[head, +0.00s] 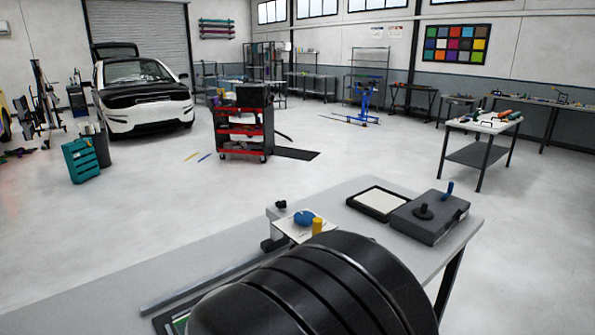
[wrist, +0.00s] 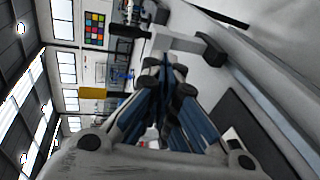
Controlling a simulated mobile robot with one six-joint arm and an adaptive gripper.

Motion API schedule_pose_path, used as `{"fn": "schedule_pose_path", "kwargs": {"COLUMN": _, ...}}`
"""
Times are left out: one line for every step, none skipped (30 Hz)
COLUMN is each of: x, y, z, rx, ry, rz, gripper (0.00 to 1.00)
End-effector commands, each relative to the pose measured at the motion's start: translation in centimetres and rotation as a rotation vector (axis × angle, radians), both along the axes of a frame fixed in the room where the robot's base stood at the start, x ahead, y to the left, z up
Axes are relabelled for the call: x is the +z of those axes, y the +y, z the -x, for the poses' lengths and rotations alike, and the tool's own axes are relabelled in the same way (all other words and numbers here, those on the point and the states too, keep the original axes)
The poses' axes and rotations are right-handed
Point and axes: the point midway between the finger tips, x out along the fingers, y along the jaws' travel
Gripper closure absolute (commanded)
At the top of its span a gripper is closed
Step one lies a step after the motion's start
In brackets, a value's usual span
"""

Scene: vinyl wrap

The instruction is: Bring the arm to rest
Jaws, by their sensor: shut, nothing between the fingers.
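My gripper (wrist: 165,72) shows in the wrist view, its blue-grey fingers drawn together at the tips with nothing between them. The wrist view is turned on its side, with the windows and ceiling at the left. A large black rounded part of my arm fills the lower middle of the head view, over the near part of the grey table (head: 225,252). My gripper cannot be made out in the head view. In the wrist view a pale bar with dark ends lies just beyond the fingertips; whether they touch it cannot be told.
On the table are a dark grey box (head: 430,222) with a black knob, a black-framed pale tray (head: 378,201), a blue round piece (head: 303,217) and a yellow cylinder (head: 318,226). A red tool cart (head: 242,135) and a white car (head: 143,95) stand farther off. Open floor lies between.

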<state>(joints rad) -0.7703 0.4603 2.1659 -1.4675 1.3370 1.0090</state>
Motion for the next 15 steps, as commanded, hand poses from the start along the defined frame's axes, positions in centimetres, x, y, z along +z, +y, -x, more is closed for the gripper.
{"fn": "schedule_pose_path", "kwargs": {"x": 1.3, "y": -3.4, "z": 1.3, "rx": -0.098, "ry": 0.032, "rz": -0.052, "gripper": 1.0}}
{"fn": "schedule_pose_path", "kwargs": {"x": 1.6, "y": -5.2, "z": 2.4, "rx": -0.152, "ry": 0.063, "rz": -0.083, "gripper": 1.0}}
{"fn": "schedule_pose_path", "kwargs": {"x": 2.0, "y": -7.4, "z": 3.9, "rx": -0.22, "ry": 0.1, "rz": -0.13, "gripper": 1.0}}
{"fn": "schedule_pose_path", "kwargs": {"x": 2.2, "y": -8.8, "z": 5.1, "rx": -0.267, "ry": 0.128, "rz": -0.169, "gripper": 1.0}}
{"fn": "schedule_pose_path", "kwargs": {"x": 2.4, "y": -10.1, "z": 6.3, "rx": -0.31, "ry": 0.155, "rz": -0.21, "gripper": 1.0}}
{"fn": "schedule_pose_path", "kwargs": {"x": 2.5, "y": -11.5, "z": 8.0, "rx": -0.363, "ry": 0.187, "rz": -0.27, "gripper": 1.0}}
{"fn": "schedule_pose_path", "kwargs": {"x": 2.6, "y": -12.4, "z": 9.3, "rx": -0.4, "ry": 0.211, "rz": -0.317, "gripper": 1.0}}
{"fn": "schedule_pose_path", "kwargs": {"x": 2.6, "y": -13.2, "z": 10.6, "rx": -0.432, "ry": 0.231, "rz": -0.366, "gripper": 1.0}}
{"fn": "schedule_pose_path", "kwargs": {"x": 2.6, "y": -14.0, "z": 12.3, "rx": -0.47, "ry": 0.257, "rz": -0.436, "gripper": 1.0}}
{"fn": "schedule_pose_path", "kwargs": {"x": 2.6, "y": -14.4, "z": 13.6, "rx": -0.495, "ry": 0.273, "rz": -0.489, "gripper": 1.0}}
{"fn": "schedule_pose_path", "kwargs": {"x": 2.6, "y": -14.7, "z": 14.7, "rx": -0.515, "ry": 0.286, "rz": -0.545, "gripper": 1.0}}
{"fn": "schedule_pose_path", "kwargs": {"x": 2.5, "y": -14.9, "z": 16.2, "rx": -0.538, "ry": 0.301, "rz": -0.621, "gripper": 1.0}}
{"fn": "schedule_pose_path", "kwargs": {"x": 2.5, "y": -14.9, "z": 17.3, "rx": -0.55, "ry": 0.308, "rz": -0.679, "gripper": 1.0}}
{"fn": "schedule_pose_path", "kwargs": {"x": 2.5, "y": -14.9, "z": 18.3, "rx": -0.561, "ry": 0.313, "rz": -0.738, "gripper": 1.0}}
{"fn": "schedule_pose_path", "kwargs": {"x": 2.6, "y": -14.6, "z": 19.4, "rx": -0.566, "ry": 0.314, "rz": -0.817, "gripper": 1.0}}
